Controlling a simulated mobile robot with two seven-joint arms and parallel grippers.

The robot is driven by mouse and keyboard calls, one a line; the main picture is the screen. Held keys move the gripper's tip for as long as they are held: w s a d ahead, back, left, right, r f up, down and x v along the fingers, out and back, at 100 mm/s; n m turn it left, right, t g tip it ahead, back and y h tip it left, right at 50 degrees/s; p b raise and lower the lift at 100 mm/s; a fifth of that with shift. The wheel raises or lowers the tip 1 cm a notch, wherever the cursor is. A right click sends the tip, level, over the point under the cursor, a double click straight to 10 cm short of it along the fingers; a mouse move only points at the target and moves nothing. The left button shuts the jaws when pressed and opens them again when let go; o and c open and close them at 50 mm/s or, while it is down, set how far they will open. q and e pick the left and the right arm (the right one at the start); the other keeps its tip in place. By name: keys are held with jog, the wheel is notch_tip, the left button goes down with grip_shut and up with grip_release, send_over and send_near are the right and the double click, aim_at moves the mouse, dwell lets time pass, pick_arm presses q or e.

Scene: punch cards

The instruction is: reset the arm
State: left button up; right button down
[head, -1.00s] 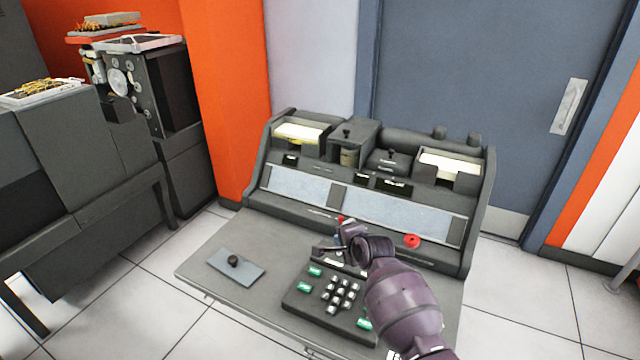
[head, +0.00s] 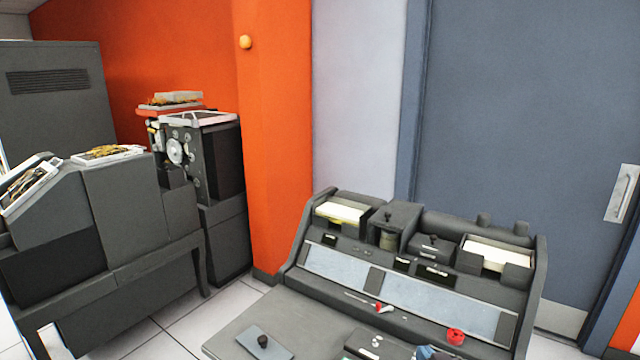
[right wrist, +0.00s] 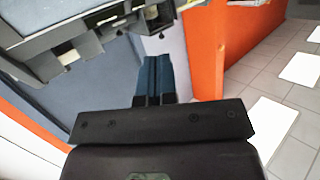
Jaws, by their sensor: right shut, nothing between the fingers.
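Only the blue fingertips of my right gripper (head: 430,352) show at the bottom edge of the head view, in front of the card punch console (head: 310,284). In the right wrist view the right gripper (right wrist: 154,80) has its two blue fingers together, with nothing between them. Its fingers point away from the wrist, and part of the console (right wrist: 45,40) shows upside down at the upper left. The rest of my right arm is out of the head view. My left gripper is in neither view.
The console has card trays (head: 340,212) on top and a red round piece (head: 455,336) on its right side. A grey plate with a black knob (head: 263,341) lies on its desk. Grey machines (head: 140,215) stand left, an orange wall (head: 275,150) behind, a blue door (head: 520,130) right.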

jog(key=s+d+f+g, duration=0.1)
jog(key=s+f, duration=0.3)
jog(key=s, duration=0.5)
jog(key=s+d+f+g+h, duration=0.1)
jog(key=s+d+f, duration=0.2)
jog(key=s, duration=0.5)
jog(key=s+d+f+g, duration=0.1)
jog(key=s+d+f, duration=0.1)
jog(key=s+f, duration=0.3)
jog(key=s, duration=0.4)
jog(key=shift+s+f+n+g+h, duration=0.3)
jog(key=shift+f+n+g+h, duration=0.05)
jog(key=shift+n+g+h, duration=0.05)
jog(key=c, duration=1.8)
grip_release()
jog(key=shift+c, duration=0.2)
